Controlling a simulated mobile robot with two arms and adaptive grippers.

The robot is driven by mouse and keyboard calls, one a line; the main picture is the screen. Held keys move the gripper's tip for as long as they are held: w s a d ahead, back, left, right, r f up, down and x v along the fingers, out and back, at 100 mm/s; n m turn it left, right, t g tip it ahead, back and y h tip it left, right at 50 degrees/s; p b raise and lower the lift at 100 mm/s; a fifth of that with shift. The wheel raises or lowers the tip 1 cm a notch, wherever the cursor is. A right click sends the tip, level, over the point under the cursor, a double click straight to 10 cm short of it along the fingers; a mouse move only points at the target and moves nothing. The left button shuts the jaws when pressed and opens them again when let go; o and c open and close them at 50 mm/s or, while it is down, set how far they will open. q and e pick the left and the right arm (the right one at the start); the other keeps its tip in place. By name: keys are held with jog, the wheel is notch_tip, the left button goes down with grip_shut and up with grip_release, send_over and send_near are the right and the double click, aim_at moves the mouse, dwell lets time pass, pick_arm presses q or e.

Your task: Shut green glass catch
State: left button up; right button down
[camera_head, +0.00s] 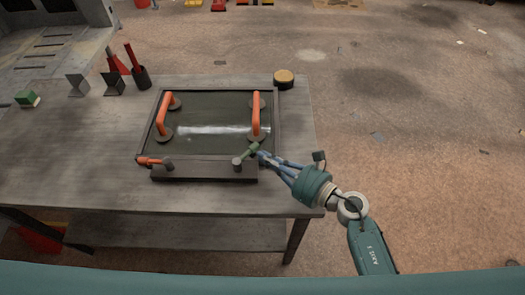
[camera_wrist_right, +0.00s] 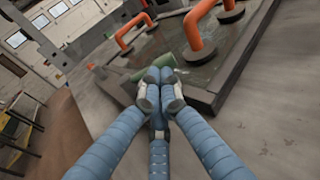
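The green catch (camera_head: 247,151) is a short green lever on a grey pivot at the front right corner of the dark glass frame (camera_head: 140,148). It lies slanted, its free end toward the right and back. My right gripper (camera_head: 262,156) is at that free end, its blue fingers drawn together. In the right wrist view, the fingertips (camera_wrist_right: 160,82) meet in front of the green catch (camera_wrist_right: 165,62), hiding part of it. I cannot tell whether they touch it. The glass pane (camera_head: 205,143) lies flat in the frame. My left gripper is not in view.
Two orange handles (camera_head: 164,113) (camera_head: 256,117) stand on the pane. An orange catch (camera_head: 152,161) sits at the front left corner. A yellow-topped round object (camera_head: 284,77) stands behind right. Grey blocks, a dark cup (camera_head: 141,78) and a green block (camera_head: 27,98) stand back left. The front left bench is clear.

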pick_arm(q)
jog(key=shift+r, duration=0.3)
pick_arm(e)
jog(key=shift+x, duration=0.9)
